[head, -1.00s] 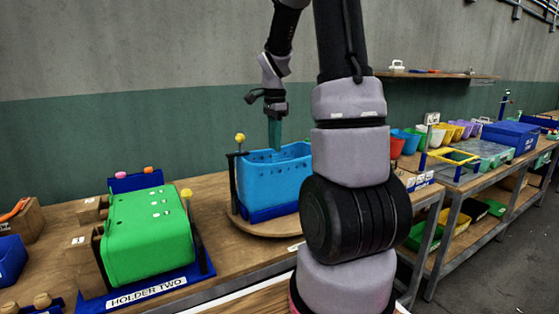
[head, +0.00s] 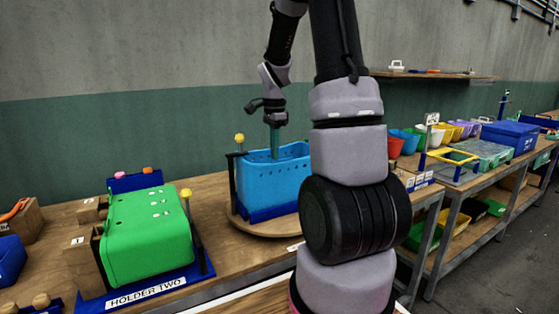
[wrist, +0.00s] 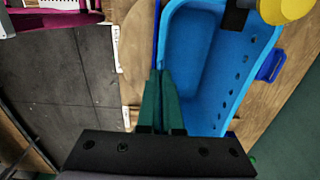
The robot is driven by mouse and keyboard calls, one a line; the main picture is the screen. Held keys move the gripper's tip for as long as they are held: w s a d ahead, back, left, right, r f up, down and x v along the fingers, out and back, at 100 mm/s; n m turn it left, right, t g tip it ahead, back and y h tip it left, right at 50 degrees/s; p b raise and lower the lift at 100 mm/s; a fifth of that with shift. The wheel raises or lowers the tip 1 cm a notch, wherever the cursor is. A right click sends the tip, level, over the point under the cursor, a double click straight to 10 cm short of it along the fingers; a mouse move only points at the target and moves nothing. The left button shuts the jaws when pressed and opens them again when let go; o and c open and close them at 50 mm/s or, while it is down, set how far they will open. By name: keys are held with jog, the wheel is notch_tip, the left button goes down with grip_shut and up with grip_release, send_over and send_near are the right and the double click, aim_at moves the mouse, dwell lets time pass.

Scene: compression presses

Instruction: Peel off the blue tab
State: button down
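A bright blue tub (head: 262,188) with a row of small holes along its side stands in a dark blue holder (head: 272,212) on a round wooden board. My gripper (head: 275,156) points down at the tub's rim, with its green fingers overlapping the opening in the head view. In the wrist view the green fingers (wrist: 160,74) lie close together, beside the left wall of the tub (wrist: 236,75), and look shut; I see nothing clearly between them. A small dark blue tab-like piece (wrist: 271,65) juts from the tub's right side there; I cannot tell if it belongs to the holder.
A yellow-knobbed black post (head: 239,140) stands at the tub's left. A green tub (head: 150,235) lies upturned on a blue base (head: 200,277) labelled HOLDER TWO. Coloured bins and a dark blue box (head: 510,137) stand on the right bench.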

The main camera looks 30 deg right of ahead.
jog(key=shift+r, duration=0.4)
jog(key=shift+r, duration=2.6)
